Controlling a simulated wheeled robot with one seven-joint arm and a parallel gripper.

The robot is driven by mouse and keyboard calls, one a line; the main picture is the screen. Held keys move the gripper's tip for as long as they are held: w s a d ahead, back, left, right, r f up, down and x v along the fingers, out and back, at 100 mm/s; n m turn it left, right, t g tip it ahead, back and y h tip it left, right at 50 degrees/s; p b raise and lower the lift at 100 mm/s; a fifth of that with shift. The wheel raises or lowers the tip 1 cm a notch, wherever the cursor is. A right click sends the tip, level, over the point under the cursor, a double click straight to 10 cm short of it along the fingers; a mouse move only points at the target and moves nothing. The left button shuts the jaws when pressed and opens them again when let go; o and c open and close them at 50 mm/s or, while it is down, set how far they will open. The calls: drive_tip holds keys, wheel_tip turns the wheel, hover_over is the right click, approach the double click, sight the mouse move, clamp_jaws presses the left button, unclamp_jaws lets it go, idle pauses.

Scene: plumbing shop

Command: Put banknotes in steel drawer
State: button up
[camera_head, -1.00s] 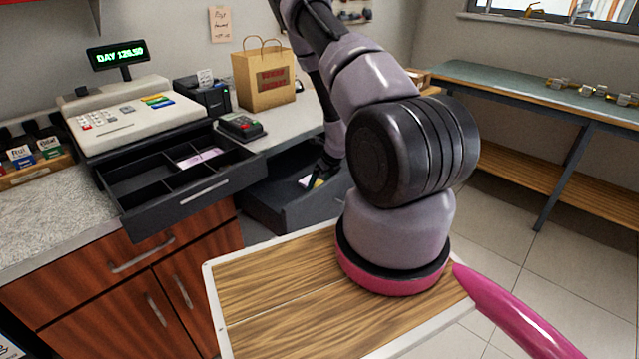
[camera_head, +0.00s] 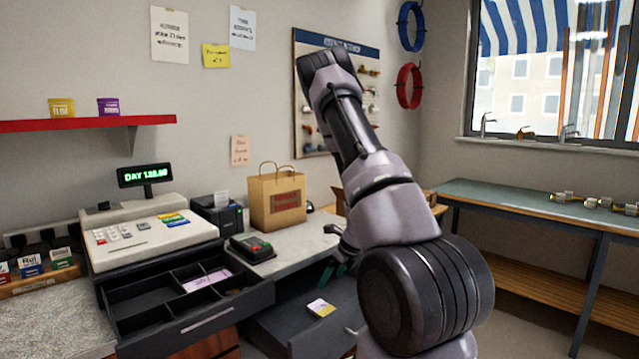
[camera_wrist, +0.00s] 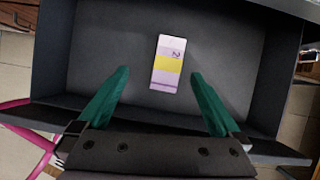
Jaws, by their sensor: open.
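A small banded wad of banknotes (camera_head: 321,308), pale pink with a yellow band, lies flat on the floor of the dark grey steel drawer (camera_head: 272,338), which stands pulled open below the counter. In the wrist view the banknotes (camera_wrist: 167,66) lie inside the drawer (camera_wrist: 95,40), clear of its walls. My gripper (camera_wrist: 159,74) is open and empty, its green fingers spread either side of the wad and apart from it. In the head view my gripper (camera_head: 334,272) hangs over the drawer, just behind the banknotes.
The cash register (camera_head: 150,232) has its divided till drawer (camera_head: 195,325) open at the left, with a pale pink note (camera_head: 207,280) in one compartment. A card terminal (camera_head: 251,247) and paper bag (camera_head: 277,200) stand on the counter. A workbench (camera_head: 540,206) runs along the right.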

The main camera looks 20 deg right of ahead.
drive_tip(key=s+a+r+n+y, duration=0.2)
drive_tip(key=a+r+n, duration=0.5)
drive_tip(key=r, duration=0.7)
drive_tip(key=s+a+r+n+y, duration=0.25)
drive_tip(key=a+r+n, duration=0.45)
drive_tip(key=r, duration=0.6)
drive_tip(key=s+r+n+t+h, duration=0.1)
drive_tip(key=s+r+n+h, duration=0.1)
drive_tip(key=s+r+n, duration=0.4)
drive_tip(key=s+a+r+n+t+h, duration=0.1)
drive_tip(key=s+r+n+h, duration=0.2)
drive_tip(key=s+r+n, duration=0.4)
drive_tip(key=s+r, duration=0.1)
drive_tip(key=s, duration=0.4)
drive_tip(key=shift+s+a, duration=0.2)
drive_tip(key=shift+a, duration=0.1)
